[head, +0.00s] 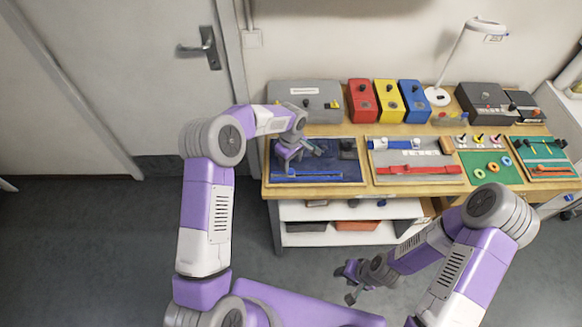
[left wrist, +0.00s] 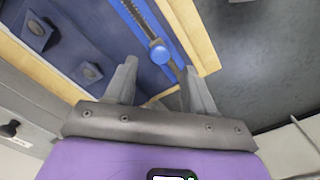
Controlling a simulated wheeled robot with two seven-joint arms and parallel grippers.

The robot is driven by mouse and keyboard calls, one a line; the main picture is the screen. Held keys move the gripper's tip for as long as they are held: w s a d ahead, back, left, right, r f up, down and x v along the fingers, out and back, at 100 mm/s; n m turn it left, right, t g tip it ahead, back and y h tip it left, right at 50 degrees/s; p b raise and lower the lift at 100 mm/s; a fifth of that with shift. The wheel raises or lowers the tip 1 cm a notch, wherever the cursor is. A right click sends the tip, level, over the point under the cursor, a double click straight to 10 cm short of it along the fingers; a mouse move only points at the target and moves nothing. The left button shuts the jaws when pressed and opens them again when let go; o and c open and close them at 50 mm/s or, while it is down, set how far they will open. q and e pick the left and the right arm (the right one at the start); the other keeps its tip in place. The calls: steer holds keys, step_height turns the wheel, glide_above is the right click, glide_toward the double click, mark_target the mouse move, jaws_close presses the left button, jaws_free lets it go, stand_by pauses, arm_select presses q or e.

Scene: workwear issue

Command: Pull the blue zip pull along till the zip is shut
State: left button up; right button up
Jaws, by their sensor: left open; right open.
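The blue zip (head: 318,175) runs along the front of the dark blue panel (head: 345,181) at the left of the bench. In the left wrist view the zip track (left wrist: 135,14) leads to the round blue zip pull (left wrist: 159,53). My left gripper (head: 287,158) is over the left part of this panel. In the wrist view its open fingers (left wrist: 160,72) stand either side of the pull's line, with the pull just beyond the tips. I cannot tell whether they touch it. My right gripper (head: 345,284) is open and empty, low in front of the bench.
A dark block (head: 347,149) stands at the panel's back right. To the right are a panel with a red strip (head: 420,170) and a green board with rings (head: 492,177). Grey, red, yellow and blue boxes (head: 414,101) and a lamp (head: 438,96) line the back.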

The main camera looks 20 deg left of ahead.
mark_target(291, 171)
arm_select(q)
steer(key=shift+f, duration=2.05)
jaws_close()
